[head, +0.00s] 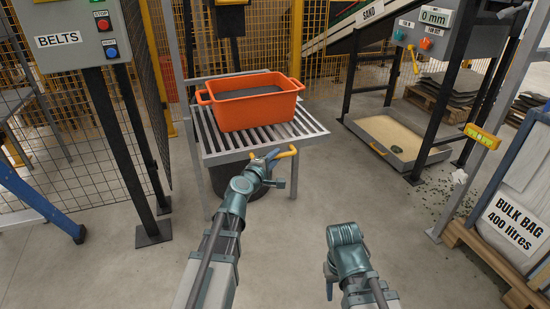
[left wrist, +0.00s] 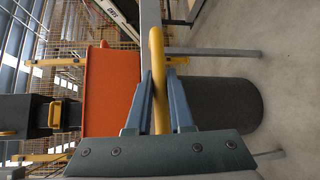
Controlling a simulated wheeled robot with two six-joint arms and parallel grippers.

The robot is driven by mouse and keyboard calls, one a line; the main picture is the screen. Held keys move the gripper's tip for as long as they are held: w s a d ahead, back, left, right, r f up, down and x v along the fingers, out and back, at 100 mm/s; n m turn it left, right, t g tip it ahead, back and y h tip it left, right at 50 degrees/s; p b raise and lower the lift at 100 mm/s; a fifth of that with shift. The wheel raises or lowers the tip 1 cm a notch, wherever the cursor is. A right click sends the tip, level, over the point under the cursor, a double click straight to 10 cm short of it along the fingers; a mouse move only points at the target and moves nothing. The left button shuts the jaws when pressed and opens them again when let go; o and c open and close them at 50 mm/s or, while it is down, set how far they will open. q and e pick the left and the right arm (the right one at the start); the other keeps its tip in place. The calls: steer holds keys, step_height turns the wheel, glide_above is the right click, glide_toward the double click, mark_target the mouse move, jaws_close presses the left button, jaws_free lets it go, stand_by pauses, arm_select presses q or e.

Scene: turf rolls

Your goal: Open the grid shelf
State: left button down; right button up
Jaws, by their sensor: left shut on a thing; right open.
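The grid shelf (head: 303,128) is a grey metal frame with slats, standing level on legs. An orange tub (head: 252,112) with dark contents sits on it. A yellow handle (head: 288,153) sticks out at the shelf's front edge. My left gripper (head: 272,156) is shut on this handle; in the left wrist view the yellow bar (left wrist: 156,60) lies between the two blue-grey fingers (left wrist: 160,105). The tub's orange side (left wrist: 110,85) shows beside it. My right gripper (head: 345,240) is over the floor at the lower middle, apart from everything; its fingertips are hard to make out.
A dark round bin (head: 240,182) stands under the shelf. A BELTS control box (head: 78,38) on posts is at left. A tray of sand (head: 398,135) lies at back right. A bulk bag (head: 515,215) on a pallet stands at right. The floor in front is clear.

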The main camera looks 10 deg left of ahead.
arm_select(q)
steer(key=c, duration=0.8)
jaws_free()
